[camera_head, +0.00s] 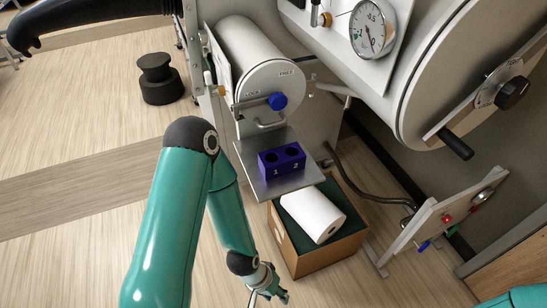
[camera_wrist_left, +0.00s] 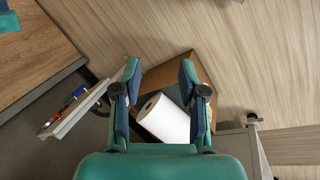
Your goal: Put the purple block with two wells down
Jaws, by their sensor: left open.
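The purple block with two wells (camera_head: 281,168) sits upright on a small metal shelf (camera_head: 262,187) in the head view. Its wells face up and its front bears the numerals 1 and 2. My left gripper (camera_head: 270,288) is low in the head view, below and apart from the shelf. In the left wrist view the left gripper (camera_wrist_left: 159,70) is open and empty, its fingers spread in front of a white roll. The block does not show in the left wrist view. My right gripper is not in view.
A cardboard box (camera_head: 291,250) below the shelf holds a white roll (camera_head: 313,215). A white cylinder port (camera_head: 272,85) with a blue knob stands behind the block. A large round hatch (camera_head: 440,75) is at upper right. A black spool-shaped object (camera_head: 160,80) stands on the floor.

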